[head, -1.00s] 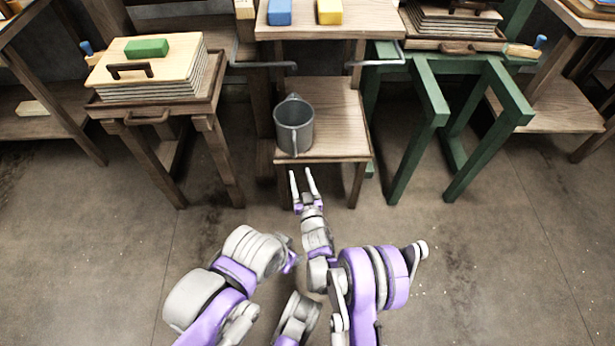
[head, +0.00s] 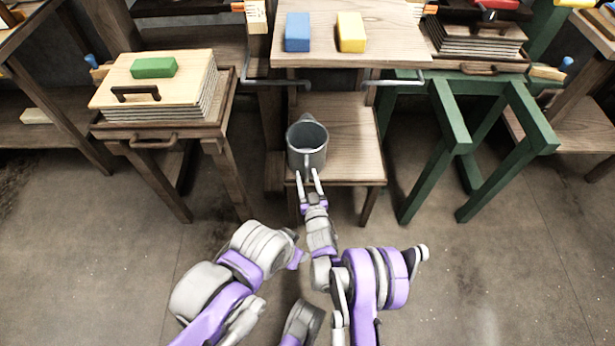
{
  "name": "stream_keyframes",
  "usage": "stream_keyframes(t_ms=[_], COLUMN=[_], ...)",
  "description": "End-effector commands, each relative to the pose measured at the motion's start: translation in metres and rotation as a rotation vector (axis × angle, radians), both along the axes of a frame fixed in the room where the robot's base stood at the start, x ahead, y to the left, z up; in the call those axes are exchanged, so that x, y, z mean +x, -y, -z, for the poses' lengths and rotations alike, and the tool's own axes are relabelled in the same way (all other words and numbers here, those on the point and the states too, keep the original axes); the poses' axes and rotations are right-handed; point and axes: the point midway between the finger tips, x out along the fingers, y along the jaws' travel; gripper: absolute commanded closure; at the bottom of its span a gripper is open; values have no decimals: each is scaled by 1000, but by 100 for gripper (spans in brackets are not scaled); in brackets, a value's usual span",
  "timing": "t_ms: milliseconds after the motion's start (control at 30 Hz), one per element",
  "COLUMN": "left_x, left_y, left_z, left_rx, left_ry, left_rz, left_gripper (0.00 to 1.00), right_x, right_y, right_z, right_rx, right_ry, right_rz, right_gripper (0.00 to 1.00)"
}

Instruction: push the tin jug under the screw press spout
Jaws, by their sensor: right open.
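The grey tin jug (head: 307,148) stands upright on a low wooden stand (head: 352,160), near its front left part, with its handle facing me. My right gripper (head: 309,177) is open, its two fingers pointing at the jug's near side, around or just below the handle. I cannot tell whether the fingers touch the jug. My left arm is folded at the lower left, and its gripper (head: 299,258) shows only in part; I cannot make out its fingers. The screw press spout cannot be made out.
A wooden shelf (head: 385,45) with a blue block (head: 297,32) and a yellow block (head: 351,32) overhangs the stand's back. Metal rails (head: 385,83) run beneath it. A board stack (head: 150,80) with a green block (head: 154,67) stands left, a green frame (head: 450,115) right.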

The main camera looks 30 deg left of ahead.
Motion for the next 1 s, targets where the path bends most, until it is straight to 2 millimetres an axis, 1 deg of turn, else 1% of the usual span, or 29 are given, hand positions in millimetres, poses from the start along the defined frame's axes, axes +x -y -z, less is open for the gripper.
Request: stream_keyframes(t_ms=[333, 367, 400, 467, 500, 633, 667, 1000], left_x=[0, 0, 0, 0, 0, 0, 0, 0], left_y=[0, 0, 0, 0, 0, 0, 0, 0], left_z=[-1, -1, -1, -1, -1, -1, -1, -1], left_rx=[0, 0, 0, 0, 0, 0, 0, 0], left_ry=[0, 0, 0, 0, 0, 0, 0, 0], left_rz=[0, 0, 0, 0, 0, 0, 0, 0], left_gripper=[50, 50, 50, 50, 50, 50, 50, 50], right_x=[0, 0, 0, 0, 0, 0, 0, 0], right_y=[0, 0, 0, 0, 0, 0, 0, 0], right_z=[0, 0, 0, 0, 0, 0, 0, 0], right_rx=[0, 0, 0, 0, 0, 0, 0, 0], right_ry=[0, 0, 0, 0, 0, 0, 0, 0], right_rz=[-1, -1, -1, -1, -1, -1, -1, -1], right_gripper=[48, 50, 57, 68, 75, 98, 100, 100])
